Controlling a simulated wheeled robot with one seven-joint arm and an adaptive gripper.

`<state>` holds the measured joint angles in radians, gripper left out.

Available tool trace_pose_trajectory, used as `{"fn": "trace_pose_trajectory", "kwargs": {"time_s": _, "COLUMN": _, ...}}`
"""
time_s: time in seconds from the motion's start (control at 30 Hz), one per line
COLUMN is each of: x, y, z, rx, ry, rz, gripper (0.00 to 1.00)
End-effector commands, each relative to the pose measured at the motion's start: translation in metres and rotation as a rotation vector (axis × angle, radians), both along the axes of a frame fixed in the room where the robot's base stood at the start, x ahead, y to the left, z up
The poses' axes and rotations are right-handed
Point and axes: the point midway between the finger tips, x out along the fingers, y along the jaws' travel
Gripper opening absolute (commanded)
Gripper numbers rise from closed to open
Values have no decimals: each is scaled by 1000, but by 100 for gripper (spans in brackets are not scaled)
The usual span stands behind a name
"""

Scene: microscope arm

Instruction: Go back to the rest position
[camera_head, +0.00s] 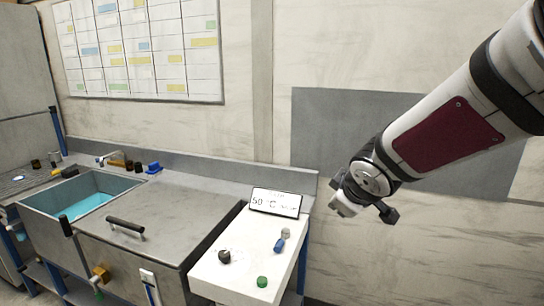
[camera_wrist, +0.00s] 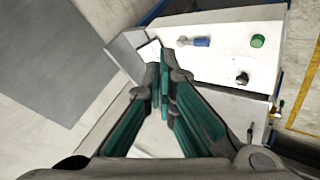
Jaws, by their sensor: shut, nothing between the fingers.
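My arm reaches in from the upper right in the head view. My gripper (camera_wrist: 162,85) points down the middle of the wrist view, its two green-lined fingers meeting at the tips with nothing between them. In the head view only the wrist end of my arm and a small part of the gripper show, in front of the wall, to the right of and above the white table (camera_head: 232,262). The gripper touches nothing that I can see.
On the white table stand a "50 °C" display (camera_head: 275,202), a black knob (camera_head: 224,256), a green cap (camera_head: 262,282) and a blue item (camera_head: 279,245). A sink with blue water (camera_head: 88,206) is at the left. A grey panel (camera_head: 318,130) is on the wall behind my arm.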

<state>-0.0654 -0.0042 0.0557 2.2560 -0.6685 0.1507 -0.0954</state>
Motion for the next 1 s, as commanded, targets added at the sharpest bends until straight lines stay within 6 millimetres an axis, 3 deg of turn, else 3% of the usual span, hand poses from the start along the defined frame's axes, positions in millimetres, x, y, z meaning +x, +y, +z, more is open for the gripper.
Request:
{"fn": "trace_pose_trajectory", "kwargs": {"time_s": 0.1, "x": -44, "y": -29, "z": 28, "rx": 55, "ry": 15, "rz": -171, "gripper": 0}}
{"fn": "trace_pose_trajectory", "kwargs": {"time_s": 0.3, "x": -128, "y": -55, "z": 50, "rx": 194, "ry": 79, "rz": -416, "gripper": 0}}
{"fn": "trace_pose_trajectory", "kwargs": {"time_s": 0.5, "x": -211, "y": -54, "z": 53, "rx": 363, "ry": 168, "rz": -590, "gripper": 0}}
{"fn": "trace_pose_trajectory", "kwargs": {"time_s": 0.6, "x": -241, "y": -48, "z": 50, "rx": 432, "ry": 210, "rz": -638, "gripper": 0}}
{"fn": "trace_pose_trajectory", "kwargs": {"time_s": 0.8, "x": -271, "y": -39, "z": 46, "rx": 504, "ry": 259, "rz": -677, "gripper": 0}}
{"fn": "trace_pose_trajectory", "kwargs": {"time_s": 1.0, "x": -273, "y": -38, "z": 46, "rx": 511, "ry": 265, "rz": -680, "gripper": 0}}
